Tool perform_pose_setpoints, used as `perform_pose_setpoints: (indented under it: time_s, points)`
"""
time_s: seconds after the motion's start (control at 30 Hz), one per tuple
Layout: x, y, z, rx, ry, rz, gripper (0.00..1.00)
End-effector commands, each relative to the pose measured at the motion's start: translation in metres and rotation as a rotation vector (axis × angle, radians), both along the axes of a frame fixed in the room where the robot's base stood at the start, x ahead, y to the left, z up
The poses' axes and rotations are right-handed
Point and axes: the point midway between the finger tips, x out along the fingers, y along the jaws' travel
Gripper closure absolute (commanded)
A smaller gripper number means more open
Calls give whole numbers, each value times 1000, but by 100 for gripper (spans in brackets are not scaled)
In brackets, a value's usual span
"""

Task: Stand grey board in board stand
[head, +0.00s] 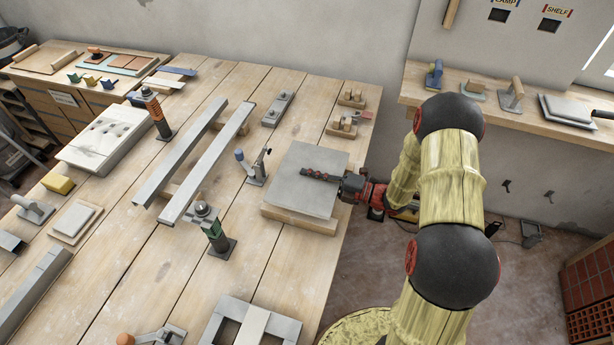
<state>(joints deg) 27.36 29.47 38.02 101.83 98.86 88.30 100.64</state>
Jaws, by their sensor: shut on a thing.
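The grey board (300,196) is a flat square slab near the right edge of the workbench. It lies flat, or nearly so, over a pale wooden base (298,222) whose front edge shows beneath it. My gripper (308,173) reaches in from the right with its dark fingers over the board's face, and it is shut on the board. The exact contact is too small to make out. I cannot tell for sure which thing is the board stand; small slotted wooden blocks (342,126) stand on the bench behind the board.
A grey frame (232,315) lies at the front edge. A wall shelf (480,108) is at right. Bench between board and frame is clear.

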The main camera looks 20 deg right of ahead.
Motion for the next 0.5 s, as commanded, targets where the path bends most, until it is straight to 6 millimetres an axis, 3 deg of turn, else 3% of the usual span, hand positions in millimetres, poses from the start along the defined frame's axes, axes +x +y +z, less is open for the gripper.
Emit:
perform_pose_setpoints:
  time_s: [0.03,0.23,0.5]
  points:
    - [-6,-3,14,1,-4,-3,100]
    - [-35,-10,50,1,-4,-3,100]
    - [-85,-21,70,1,-2,-4,100]
